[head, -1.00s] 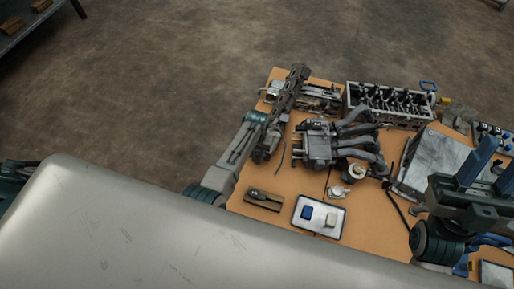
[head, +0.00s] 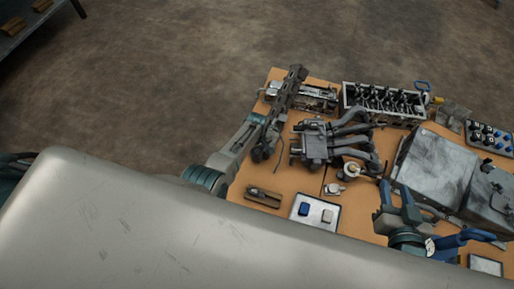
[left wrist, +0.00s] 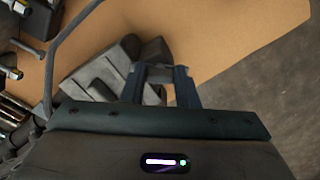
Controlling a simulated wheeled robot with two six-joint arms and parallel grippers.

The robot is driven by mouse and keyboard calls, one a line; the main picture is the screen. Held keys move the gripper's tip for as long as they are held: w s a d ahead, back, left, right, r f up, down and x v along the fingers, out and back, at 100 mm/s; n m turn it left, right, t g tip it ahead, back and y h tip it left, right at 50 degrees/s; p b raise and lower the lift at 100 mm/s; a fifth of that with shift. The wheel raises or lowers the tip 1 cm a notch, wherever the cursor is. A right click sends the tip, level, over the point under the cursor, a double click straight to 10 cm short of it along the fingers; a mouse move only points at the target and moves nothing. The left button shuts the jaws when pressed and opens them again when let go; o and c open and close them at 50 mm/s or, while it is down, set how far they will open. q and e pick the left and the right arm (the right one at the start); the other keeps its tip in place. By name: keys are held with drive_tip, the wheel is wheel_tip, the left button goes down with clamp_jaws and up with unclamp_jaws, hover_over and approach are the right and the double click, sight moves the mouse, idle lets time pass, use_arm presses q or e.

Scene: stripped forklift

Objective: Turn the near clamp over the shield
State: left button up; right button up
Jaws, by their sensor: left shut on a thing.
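My left gripper (head: 260,154) is at the table's left edge, left of the grey manifold. In the left wrist view its two blue fingers (left wrist: 160,88) are shut on a small grey part, taken as the near clamp (left wrist: 158,71). A grey stepped block (left wrist: 108,72) lies just left of the fingers. I cannot tell whether it is the shield. The clamp is too small and covered to make out in the head view. My right gripper (head: 397,203) is open and empty over the table's front right part.
The grey manifold (head: 316,147) stands mid-table. A cable (left wrist: 60,52) runs left of my left fingers. An engine head (head: 385,100) and metal box (head: 440,168) stand farther right.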

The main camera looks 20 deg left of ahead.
sight(258, 151)
use_arm(q)
drive_tip(key=n, duration=0.3)
drive_tip(key=shift+w+n+p, duration=0.1)
drive_tip(key=shift+n+p, duration=0.2)
drive_tip(key=shift+n, duration=1.7)
use_arm(e)
drive_tip(key=s+f+g, duration=0.4)
drive_tip(key=s+f, duration=0.1)
drive_tip(key=shift+a+f, duration=0.3)
drive_tip(key=shift+a, duration=0.15)
use_arm(q)
drive_tip(key=shift+o, duration=0.2)
use_arm(e)
drive_tip(key=shift+s, duration=0.1)
use_arm(q)
drive_tip(key=o, duration=1)
drive_tip(key=shift+c, duration=0.2)
drive_tip(key=shift+r+p, duration=0.55)
wheel_tip(258, 151, up, 10)
drive_tip(key=p, duration=0.4)
drive_tip(key=shift+f, duration=0.15)
use_arm(e)
drive_tip(key=shift+s+d+r+n+g+h, duration=0.35)
drive_tip(key=shift+s+d+r+g, duration=0.45)
drive_tip(key=shift+g, duration=0.5)
drive_tip(key=shift+s+d+r+n+g+h, duration=0.25)
drive_tip(key=shift+s+d+r+g+h, duration=0.35)
drive_tip(key=shift+g, duration=0.7)
drive_tip(key=shift+s+d, duration=0.1)
drive_tip(key=shift+d, duration=0.05)
